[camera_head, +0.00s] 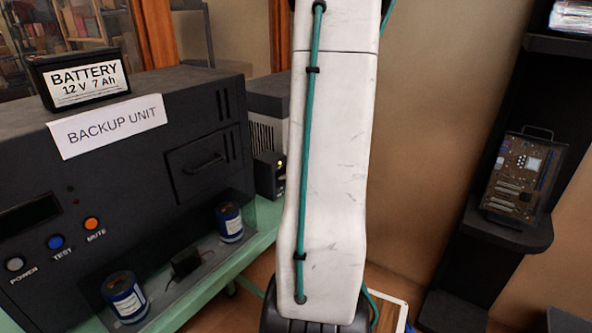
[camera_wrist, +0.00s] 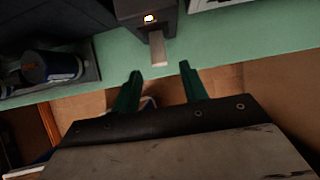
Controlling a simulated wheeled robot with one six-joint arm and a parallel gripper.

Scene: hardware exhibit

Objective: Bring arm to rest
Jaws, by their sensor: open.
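My arm (camera_head: 335,170), white with a green cable, stands upright across the middle of the head view; its gripper end is not seen there. In the wrist view my gripper (camera_wrist: 160,85) shows two dark green fingers spread apart with nothing between them. The fingers are near the front edge of a green table (camera_wrist: 240,45).
A dark backup unit (camera_head: 150,190) with a battery (camera_head: 80,78) on top fills the left. Blue cylinders (camera_head: 126,298) stand in its front recess. A black shelf (camera_head: 500,235) holding a circuit board (camera_head: 525,175) is at the right. Bare wall lies between my arm and the shelf.

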